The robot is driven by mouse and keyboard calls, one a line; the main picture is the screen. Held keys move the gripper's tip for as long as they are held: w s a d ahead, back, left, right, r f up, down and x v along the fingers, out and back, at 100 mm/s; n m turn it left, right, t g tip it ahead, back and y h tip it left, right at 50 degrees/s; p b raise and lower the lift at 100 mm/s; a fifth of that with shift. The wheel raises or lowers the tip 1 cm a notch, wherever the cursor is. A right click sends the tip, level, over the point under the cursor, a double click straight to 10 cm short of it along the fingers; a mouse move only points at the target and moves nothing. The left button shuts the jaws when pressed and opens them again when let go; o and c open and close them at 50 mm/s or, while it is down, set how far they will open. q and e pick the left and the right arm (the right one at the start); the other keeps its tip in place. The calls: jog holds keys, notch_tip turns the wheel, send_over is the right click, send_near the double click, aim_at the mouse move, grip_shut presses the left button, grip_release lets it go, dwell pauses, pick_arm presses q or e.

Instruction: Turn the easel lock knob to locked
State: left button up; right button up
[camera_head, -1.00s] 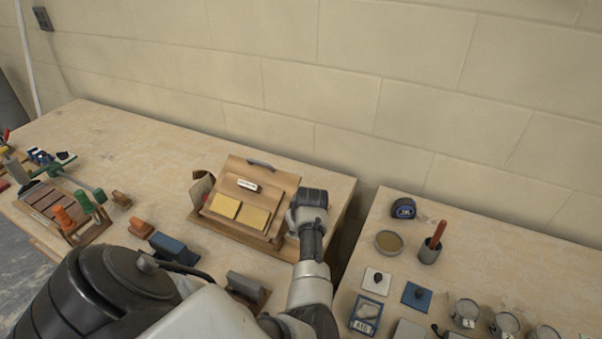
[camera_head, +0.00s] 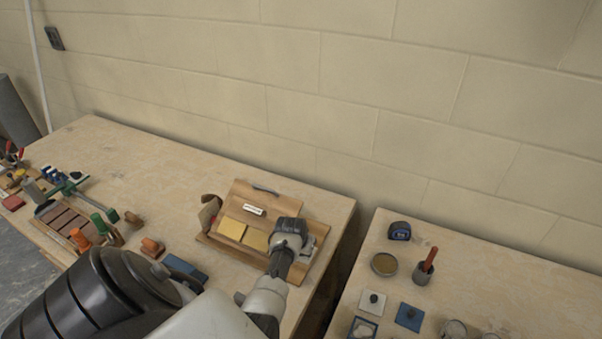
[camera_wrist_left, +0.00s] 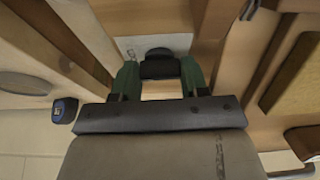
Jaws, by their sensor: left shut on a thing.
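The wooden easel (camera_head: 239,192) stands on the left bench, with a grey handle at its top, a small white label and two yellow pads on its face. My left arm reaches over its right side; in the head view the wrist hides the fingers and knob. In the left wrist view the black lock knob (camera_wrist_left: 160,63) sits in front of a white plate (camera_wrist_left: 181,42) on the wood. My left gripper (camera_wrist_left: 160,78) is shut on the knob, with one green finger on each side. The plate's markings are mostly hidden. My right gripper is not in view.
A cloth-like brown item (camera_head: 209,211) touches the easel's left side. Wooden and blue tools, with a brick rack (camera_head: 62,219), lie further left. A gap separates this bench from the right bench, which holds a tape measure (camera_head: 400,231), tins and a red-handled tool.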

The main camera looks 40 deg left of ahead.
pick_arm(q)
jog(key=shift+m, duration=0.4)
jog(key=o, duration=0.8)
jog(key=shift+o, duration=0.6)
jog(key=shift+r, duration=0.1)
